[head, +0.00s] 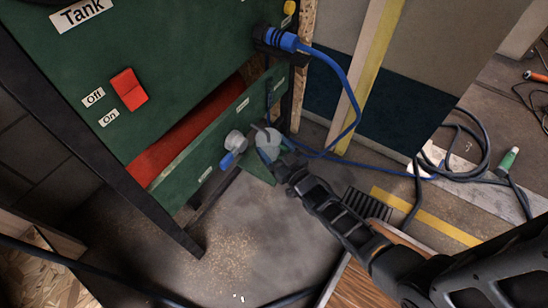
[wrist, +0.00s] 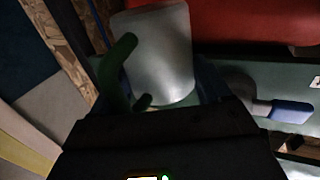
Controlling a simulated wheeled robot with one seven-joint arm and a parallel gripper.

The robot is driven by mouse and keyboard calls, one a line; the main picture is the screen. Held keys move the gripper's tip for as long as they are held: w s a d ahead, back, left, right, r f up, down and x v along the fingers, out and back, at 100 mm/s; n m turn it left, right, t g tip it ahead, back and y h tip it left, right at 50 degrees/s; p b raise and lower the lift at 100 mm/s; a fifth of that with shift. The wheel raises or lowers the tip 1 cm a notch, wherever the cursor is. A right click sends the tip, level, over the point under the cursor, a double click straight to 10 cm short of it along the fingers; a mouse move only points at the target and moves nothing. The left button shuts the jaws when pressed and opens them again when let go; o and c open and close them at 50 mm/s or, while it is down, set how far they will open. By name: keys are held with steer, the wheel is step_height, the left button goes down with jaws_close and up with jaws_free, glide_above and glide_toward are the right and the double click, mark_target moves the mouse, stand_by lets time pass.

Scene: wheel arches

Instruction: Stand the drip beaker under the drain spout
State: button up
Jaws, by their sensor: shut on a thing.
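The drip beaker (head: 268,139) is a pale, translucent cup, and it fills the upper middle of the wrist view (wrist: 162,55). My gripper (head: 272,152) is shut on it, low beside the green lower panel. A dark green curved piece (wrist: 117,65) shows against the beaker in the wrist view; it may be its handle. The drain spout (head: 234,142) is a grey fitting with a blue lever, just left of the beaker; the fitting also shows in the wrist view (wrist: 238,84). I cannot tell whether the beaker touches the small green ledge (head: 258,168) below.
The green tank cabinet (head: 170,70) carries a red switch (head: 129,89). A blue plug (head: 284,40) trails a blue cable near my gripper. A floor grate (head: 366,203) and loose cables (head: 465,150) lie to the right. The floor below the spout is clear.

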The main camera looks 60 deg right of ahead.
mark_target(275, 157)
steer(key=shift+f+b, duration=1.05)
steer(key=shift+f, duration=0.85)
steer(key=shift+f, duration=0.15)
steer(key=o, duration=1)
steer(key=shift+o, duration=0.2)
